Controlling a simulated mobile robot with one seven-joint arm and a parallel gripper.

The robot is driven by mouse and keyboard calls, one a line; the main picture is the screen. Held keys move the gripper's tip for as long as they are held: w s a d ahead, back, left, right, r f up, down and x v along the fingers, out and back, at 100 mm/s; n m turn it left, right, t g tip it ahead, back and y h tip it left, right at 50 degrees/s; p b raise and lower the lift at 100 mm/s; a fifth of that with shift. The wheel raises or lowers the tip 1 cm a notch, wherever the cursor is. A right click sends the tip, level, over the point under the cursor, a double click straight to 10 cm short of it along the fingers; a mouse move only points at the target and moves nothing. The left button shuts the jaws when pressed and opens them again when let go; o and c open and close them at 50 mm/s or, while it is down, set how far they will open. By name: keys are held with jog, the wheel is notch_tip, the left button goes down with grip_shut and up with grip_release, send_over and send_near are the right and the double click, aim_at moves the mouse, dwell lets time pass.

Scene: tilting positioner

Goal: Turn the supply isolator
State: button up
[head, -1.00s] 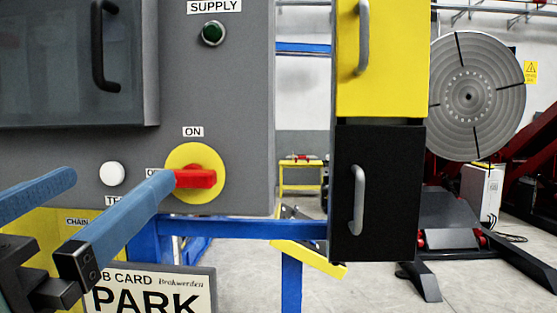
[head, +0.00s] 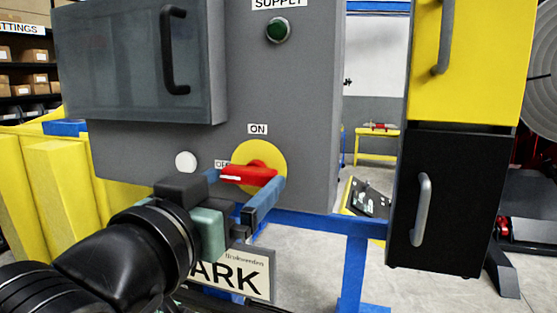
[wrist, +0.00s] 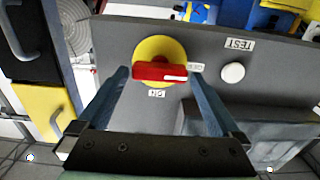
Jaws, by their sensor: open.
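The supply isolator is a red handle (head: 249,175) on a round yellow plate (head: 272,152), fixed to the grey cabinet front. The handle lies roughly level, its left end by the OFF label; the ON label (head: 257,129) is above. In the wrist view, the red handle (wrist: 158,71) lies crosswise between my blue fingertips. My gripper (head: 246,179) is open, one finger near each end of the handle. It also shows in the wrist view (wrist: 160,74). I cannot tell whether either finger touches the handle.
A white TEST button (head: 186,162) is left of the isolator, and a green lamp (head: 278,30) is above. A glazed box with a black handle (head: 172,50) juts out at upper left. A black door (head: 450,195) stands at right. A PARK card (head: 250,276) hangs below.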

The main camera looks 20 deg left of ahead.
jog(key=shift+w, duration=0.85)
jog(key=c, duration=1.1)
jog(key=shift+o, duration=0.2)
jog(key=shift+f+m, duration=0.1)
jog(key=shift+m, duration=0.2)
jog(key=m+b, duration=0.2)
jog(key=b, duration=0.1)
jog(key=shift+d+f+m+b, duration=0.1)
jog(key=shift+m+b, duration=0.2)
jog(key=m+b, duration=0.4)
jog(key=m, duration=0.1)
jog(key=shift+b, duration=0.35)
jog(key=m+b, duration=0.3)
jog(key=m, duration=0.2)
jog(key=shift+m, duration=0.4)
jog(key=shift+r+m+b, duration=0.2)
jog(key=shift+m+b, duration=0.8)
jog(key=shift+m, duration=0.9)
